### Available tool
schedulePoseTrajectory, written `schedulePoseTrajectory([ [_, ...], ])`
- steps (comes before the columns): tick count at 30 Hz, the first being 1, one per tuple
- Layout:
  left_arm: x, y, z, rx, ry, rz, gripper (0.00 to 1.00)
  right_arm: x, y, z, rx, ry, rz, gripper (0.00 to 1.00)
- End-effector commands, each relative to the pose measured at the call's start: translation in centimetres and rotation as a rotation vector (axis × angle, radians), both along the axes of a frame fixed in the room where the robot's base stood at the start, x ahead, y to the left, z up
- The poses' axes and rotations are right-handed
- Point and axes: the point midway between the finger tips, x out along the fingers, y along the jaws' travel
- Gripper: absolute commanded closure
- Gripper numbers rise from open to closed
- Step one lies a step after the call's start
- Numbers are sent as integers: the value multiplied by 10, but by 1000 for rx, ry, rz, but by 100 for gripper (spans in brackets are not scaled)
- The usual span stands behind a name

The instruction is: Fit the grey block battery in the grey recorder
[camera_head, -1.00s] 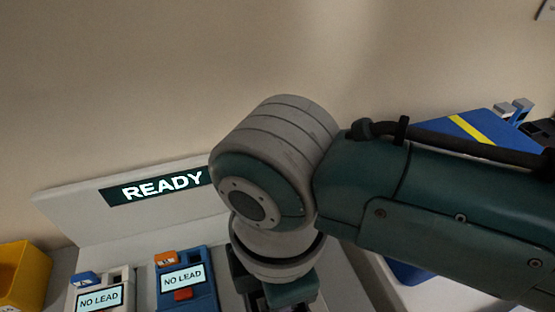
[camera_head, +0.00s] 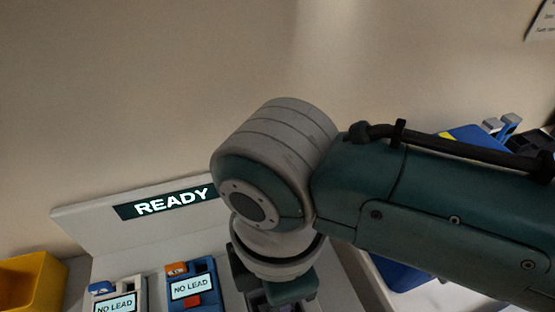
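A light grey recorder (camera_head: 126,303) with a blue tab on top and a "NO LEAD" screen stands at the lower left, cut off by the bottom edge. No grey block battery can be made out. My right arm crosses from the right, and its wrist hangs over the bench to the right of the recorders. The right gripper (camera_head: 268,290) is only partly seen below the wrist; its fingertips are hidden or out of frame, so its grip cannot be told. My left gripper is not in view.
A blue recorder (camera_head: 191,301) with an orange tab and "NO LEAD" screen stands beside the grey one. A "READY" sign (camera_head: 172,202) is on the panel behind. A yellow bin (camera_head: 48,288) is at far left. A blue box (camera_head: 405,278) is partly behind my arm.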

Motion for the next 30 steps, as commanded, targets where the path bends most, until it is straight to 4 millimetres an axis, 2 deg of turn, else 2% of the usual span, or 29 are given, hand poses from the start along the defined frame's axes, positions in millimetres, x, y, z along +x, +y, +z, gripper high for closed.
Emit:
schedulePoseTrajectory([
  [8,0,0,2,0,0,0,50,0,0,2,0,0,0,76],
  [18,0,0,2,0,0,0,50,0,0,2,0,0,0,41],
  [30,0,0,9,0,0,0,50,0,0,8,-1,1,0,41],
])
